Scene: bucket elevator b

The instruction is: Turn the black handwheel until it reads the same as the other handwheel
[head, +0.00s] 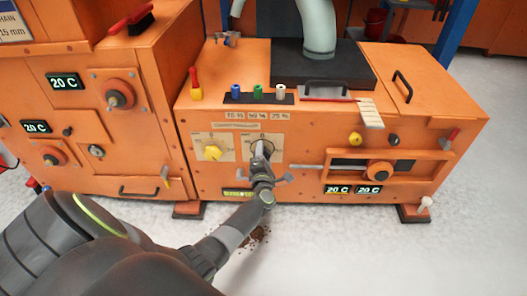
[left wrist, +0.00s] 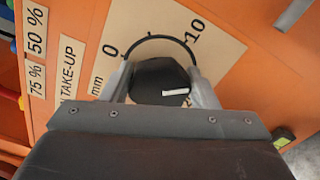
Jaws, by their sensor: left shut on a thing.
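The black handwheel (left wrist: 158,80) shows in the left wrist view on a cream scale plate (left wrist: 222,52) marked 0, 10 and mm, with TAKE-UP beside it. A white pointer mark lies on the wheel's face, toward the lower right in that view. My left gripper (left wrist: 160,88) is shut on the wheel, one finger on each side. In the head view my left gripper (head: 262,150) covers most of the black wheel. The yellow handwheel (head: 212,152) sits on its own plate just left of it; its exact reading is too small to tell. My right gripper is not in view.
Blue, green and white plugs (head: 258,92) stand on the ledge above the wheels. A red-handled lever (head: 195,84) is at the upper left. A slotted bar with an orange knob (head: 380,170) sticks out at the right. Dark crumbs (head: 256,238) lie on the floor.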

